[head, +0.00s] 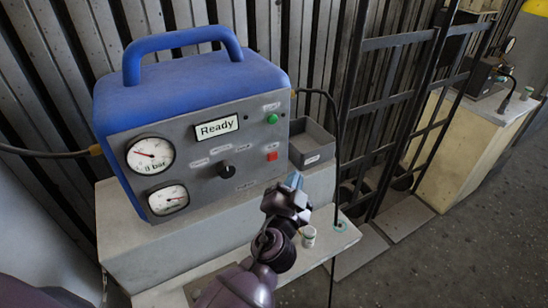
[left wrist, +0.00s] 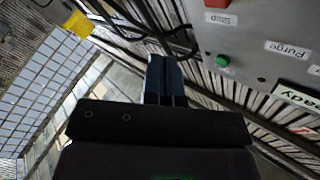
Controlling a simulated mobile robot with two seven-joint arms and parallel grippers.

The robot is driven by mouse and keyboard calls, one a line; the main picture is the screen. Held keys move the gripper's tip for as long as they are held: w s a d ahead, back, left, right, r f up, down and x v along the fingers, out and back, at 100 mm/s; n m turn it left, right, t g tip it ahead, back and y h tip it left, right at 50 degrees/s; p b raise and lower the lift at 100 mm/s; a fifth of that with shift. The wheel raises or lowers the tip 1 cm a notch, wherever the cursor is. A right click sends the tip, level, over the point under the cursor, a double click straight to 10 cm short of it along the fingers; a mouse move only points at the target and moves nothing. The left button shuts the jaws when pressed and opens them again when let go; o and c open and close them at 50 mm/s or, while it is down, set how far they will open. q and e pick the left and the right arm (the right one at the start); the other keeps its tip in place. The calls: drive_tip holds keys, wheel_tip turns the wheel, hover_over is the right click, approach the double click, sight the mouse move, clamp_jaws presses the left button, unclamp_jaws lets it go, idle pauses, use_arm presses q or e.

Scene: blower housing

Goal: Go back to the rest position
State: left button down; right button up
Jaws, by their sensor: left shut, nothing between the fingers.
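My left gripper (head: 294,181) is in front of the lower right part of the blue and grey blower unit (head: 190,85). Its blue fingers are closed together with nothing between them; they also show in the left wrist view (left wrist: 165,80). The unit's panel has a display (head: 216,127) reading "Ready", a green button (head: 272,119), a red button (head: 272,156), a dark knob (head: 226,172) and two round gauges (head: 150,155). In the left wrist view the green button (left wrist: 223,60) is to the right of the fingers, apart from them. My right gripper is not in view.
A grey open bin (head: 312,142) stands right of the unit. A dark metal rack (head: 385,100) stands beyond, then another pale cabinet (head: 465,150). Floor is clear at lower right.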

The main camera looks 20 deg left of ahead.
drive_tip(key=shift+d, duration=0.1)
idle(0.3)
use_arm(q)
drive_tip(key=s+a+f+n+g, duration=0.1)
drive_tip(key=s+a+f+g, duration=0.1)
drive_tip(key=s+a+f, duration=0.2)
drive_tip(key=s+a+f+n+g+h, duration=0.1)
drive_tip(key=s+a+f+n+g, duration=0.1)
drive_tip(key=s+f, duration=0.7)
drive_tip(key=s+a+f+n+g+h, duration=0.1)
drive_tip(key=s+a+f+g, duration=0.3)
drive_tip(key=s, duration=0.7)
wheel_tip(320, 180, down, 4)
drive_tip(key=a, duration=0.2)
drive_tip(key=shift+s+a+r+n+p, duration=0.15)
drive_tip(key=shift+s+a+n+p, duration=0.15)
drive_tip(key=shift+s+n, duration=0.1)
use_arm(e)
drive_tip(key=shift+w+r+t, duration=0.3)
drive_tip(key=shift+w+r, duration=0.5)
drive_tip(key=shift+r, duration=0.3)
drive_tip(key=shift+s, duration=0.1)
